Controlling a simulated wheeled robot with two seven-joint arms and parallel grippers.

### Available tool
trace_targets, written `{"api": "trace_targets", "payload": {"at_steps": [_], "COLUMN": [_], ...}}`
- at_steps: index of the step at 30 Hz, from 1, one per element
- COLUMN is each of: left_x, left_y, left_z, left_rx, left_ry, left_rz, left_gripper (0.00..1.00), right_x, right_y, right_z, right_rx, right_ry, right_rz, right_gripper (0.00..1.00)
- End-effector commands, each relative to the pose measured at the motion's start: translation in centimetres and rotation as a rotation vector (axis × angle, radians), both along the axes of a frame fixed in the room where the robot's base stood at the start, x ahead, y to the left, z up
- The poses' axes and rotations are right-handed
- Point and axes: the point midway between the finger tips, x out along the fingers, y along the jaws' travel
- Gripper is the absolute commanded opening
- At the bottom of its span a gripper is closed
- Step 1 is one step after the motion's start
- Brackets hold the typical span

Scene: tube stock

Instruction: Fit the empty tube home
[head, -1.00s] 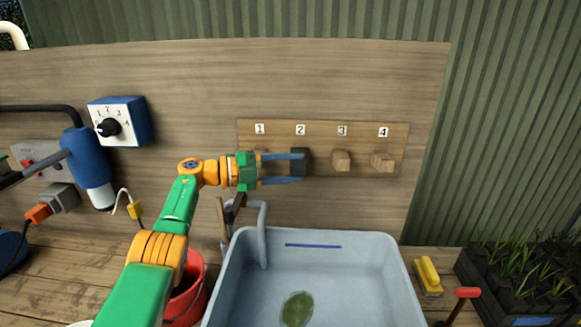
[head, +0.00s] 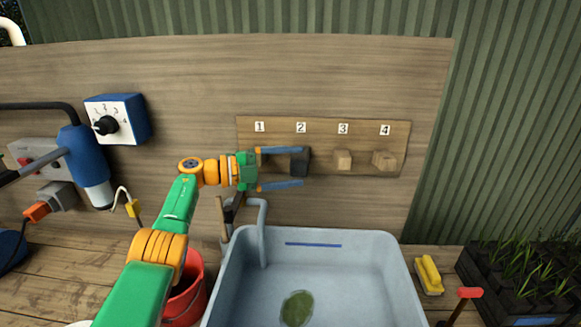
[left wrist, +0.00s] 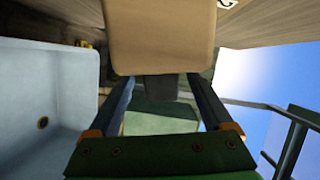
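A numbered wooden board with pegs (head: 362,172) is on the wall. The black empty tube (head: 300,161) sits at position 2, over where that peg would be; the peg itself is hidden. My left gripper (head: 300,168) is open, its blue fingers above and below the tube, the lower one clearly apart from it. In the left wrist view, a large tan block (left wrist: 162,38) fills the top centre, with a dark shape, probably the tube (left wrist: 160,87), behind it between the fingers. My right gripper is not in view.
Bare pegs 3 (head: 343,160) and 4 (head: 384,160) stick out to the right. A pale blue sink (head: 330,262) with a tap (head: 262,232) lies below. A black crate of seedlings (head: 520,285), a yellow brush (head: 429,274) and a red bucket (head: 187,295) stand around it.

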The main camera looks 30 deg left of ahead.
Motion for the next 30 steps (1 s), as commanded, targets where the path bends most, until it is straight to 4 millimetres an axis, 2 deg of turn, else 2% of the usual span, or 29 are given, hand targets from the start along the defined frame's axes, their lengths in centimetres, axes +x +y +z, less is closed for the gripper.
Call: {"api": "trace_targets", "payload": {"at_steps": [6, 12, 17, 30], "left_x": [-0.2, -2.9, -4.5, -4.8], "left_y": [0.3, 3.3, 4.9, 5.1], "left_z": [-0.1, -0.3, 0.1, 0.4], "left_rx": [0.001, 0.002, 0.0, -0.001], "left_ry": [-0.001, -0.001, 0.001, 0.001], "left_rz": [0.001, 0.004, 0.002, 0.0], "left_gripper": [0.84, 0.84, 0.84, 0.84], "right_x": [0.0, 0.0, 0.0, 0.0], "right_y": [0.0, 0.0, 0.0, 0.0], "right_z": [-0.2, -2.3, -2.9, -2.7], "right_rx": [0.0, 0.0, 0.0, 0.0], "right_ry": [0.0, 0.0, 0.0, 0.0], "right_rz": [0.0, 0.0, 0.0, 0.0], "right_gripper": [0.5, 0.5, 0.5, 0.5]}}
